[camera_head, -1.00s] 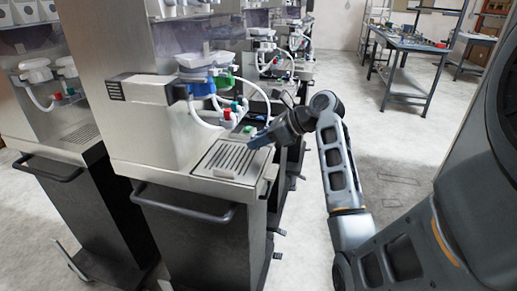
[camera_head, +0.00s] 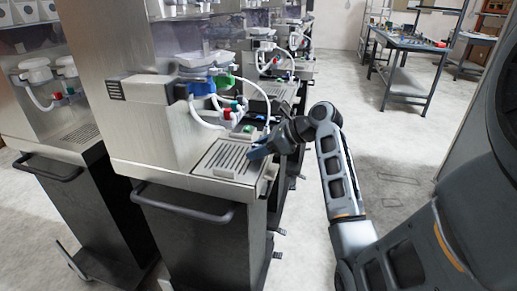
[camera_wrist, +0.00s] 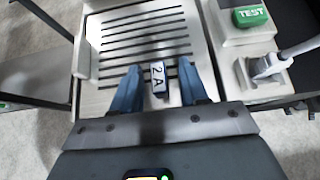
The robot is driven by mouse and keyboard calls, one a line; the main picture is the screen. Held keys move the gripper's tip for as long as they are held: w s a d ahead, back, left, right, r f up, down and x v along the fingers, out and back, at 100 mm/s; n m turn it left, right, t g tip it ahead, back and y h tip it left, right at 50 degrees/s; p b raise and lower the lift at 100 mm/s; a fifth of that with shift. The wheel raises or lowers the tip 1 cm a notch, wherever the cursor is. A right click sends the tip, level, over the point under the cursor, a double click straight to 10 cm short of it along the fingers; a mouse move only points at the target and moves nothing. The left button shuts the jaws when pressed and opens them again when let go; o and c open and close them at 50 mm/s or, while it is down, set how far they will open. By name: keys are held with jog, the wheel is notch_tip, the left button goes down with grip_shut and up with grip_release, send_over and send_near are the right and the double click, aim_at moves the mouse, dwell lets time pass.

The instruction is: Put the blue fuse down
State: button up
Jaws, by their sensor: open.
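The blue fuse (camera_wrist: 158,79), with a white face marked "2 A", is on the slotted drip tray (camera_wrist: 110,75), near its front edge in the wrist view. My gripper (camera_wrist: 158,82) is open, with one blue finger on each side of the fuse and a gap on both sides. In the head view my gripper (camera_head: 260,150) is low over the right side of the drip tray (camera_head: 222,163). The fuse cannot be made out there.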

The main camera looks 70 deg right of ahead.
jog(key=shift+s+r, duration=0.2)
jog(key=shift+r, duration=0.05)
jog(key=v, duration=1.1)
jog(key=shift+s+r, duration=0.2)
jog(key=shift+d, duration=0.1)
dwell(0.8)
